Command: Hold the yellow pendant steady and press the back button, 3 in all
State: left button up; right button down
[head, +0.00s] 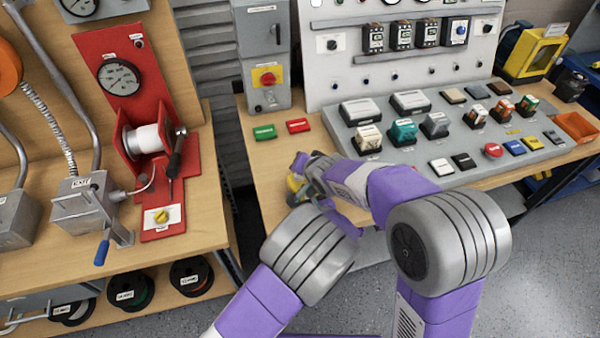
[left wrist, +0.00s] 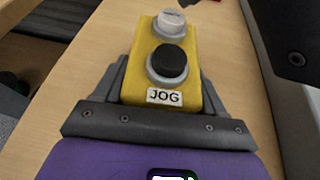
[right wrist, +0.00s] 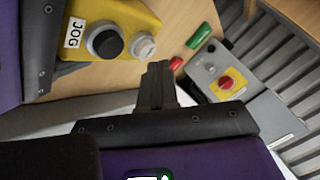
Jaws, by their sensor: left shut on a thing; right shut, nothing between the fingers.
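The yellow pendant (left wrist: 188,40), labelled JOG, has a black button (left wrist: 167,62) nearer my left gripper and a whitish button (left wrist: 172,22) farther out. My left gripper (left wrist: 158,95) is shut on the pendant's near end. The pendant shows only as a small yellow patch (head: 294,184) in the head view, mostly hidden by my arms. My right gripper (right wrist: 158,72) is shut and empty. In the right wrist view its tips are just beside the whitish button (right wrist: 144,46); contact cannot be told.
The wooden bench (head: 262,150) lies under the pendant. A grey box with a red knob (head: 264,77) stands behind. A grey button console (head: 400,125) is on the right, close to my right arm.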

pick_arm(q)
jog(key=shift+d+r, duration=0.25)
jog(key=shift+d, duration=0.15)
pick_arm(e)
jog(key=shift+s+a+f, duration=0.2)
jog(key=shift+f, duration=0.2)
jog(key=shift+s+a+f, duration=0.15)
jog(key=shift+f, duration=0.25)
jog(key=shift+r, duration=0.1)
pick_arm(q)
jog(key=shift+w+a+f, duration=0.1)
jog(key=shift+f, duration=0.05)
pick_arm(e)
jog(key=shift+s+a+r, duration=0.2)
jog(key=shift+s+r, duration=0.05)
jog(key=shift+r, duration=0.45)
pick_arm(q)
jog(key=shift+a, duration=0.2)
pick_arm(e)
jog(key=shift+w+d+r, duration=0.1)
jog(key=shift+r, duration=1.25)
jog(key=shift+w+d+r, duration=0.1)
jog(key=shift+r, duration=1.2)
pick_arm(q)
jog(key=o, duration=1.3)
jog(key=shift+o, duration=0.2)
